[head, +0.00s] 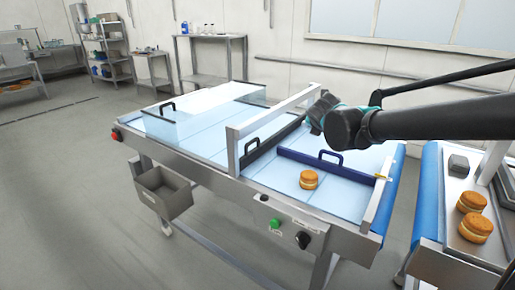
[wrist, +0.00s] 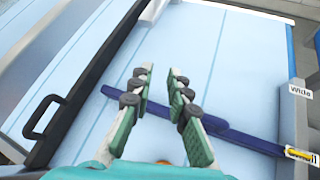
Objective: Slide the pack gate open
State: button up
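A black gate panel (head: 272,143) with a black handle (head: 249,146) stands across the belt under a metal frame (head: 233,150). In the wrist view the black panel (wrist: 88,92) runs up the left side, with its handle (wrist: 42,117) at the far left. A dark blue bar (head: 345,170) with a blue handle (head: 330,157) lies across the belt to its right. I cannot tell for certain which is the pack gate; neither carries a readable name. My gripper (wrist: 161,70) is open and empty, above the belt and blue bar (wrist: 240,138), right of the black panel.
A filled round (head: 309,180) lies on the belt before the blue bar. A clear cover (head: 200,110) stands on the belt's left part. Labels "Wide" (wrist: 301,91) and "Small" (wrist: 302,155) mark the right rail. More rounds (head: 474,228) sit on the right table.

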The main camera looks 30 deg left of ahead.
jog(key=w+r+t+y, duration=0.1)
jog(key=w+r+n+y, duration=0.1)
jog(key=w, duration=0.1)
jog(key=w+a+r+t+y, duration=0.1)
jog(key=shift+w+n+t, duration=0.2)
jog(key=shift+n+t, duration=0.1)
grip_shut()
jog(key=s+f+n+g+y, duration=0.3)
jog(key=s+n+g, duration=0.1)
jog(key=s+n, duration=0.1)
jog(key=s+f+n+g+y, duration=0.3)
jog(key=s+f+n+g, duration=0.1)
jog(key=s+n, duration=0.1)
jog(key=s+f+n+g+y, duration=0.3)
jog(key=s+n, duration=0.2)
jog(key=shift+d+f+g, duration=0.25)
jog(key=shift+f+g, duration=0.05)
jog(key=shift+g, duration=0.1)
jog(key=shift+s+a+f, duration=0.1)
jog(key=shift+s+f, duration=0.1)
jog(key=a+f, duration=0.1)
jog(key=a, duration=0.5)
jog(key=w+a, duration=0.1)
jog(key=a, duration=0.6)
jog(key=a+f, duration=0.1)
jog(key=a, duration=0.5)
jog(key=shift+w+a+f, duration=0.25)
jog(key=shift+w+f, duration=0.1)
jog(key=shift+r, duration=0.1)
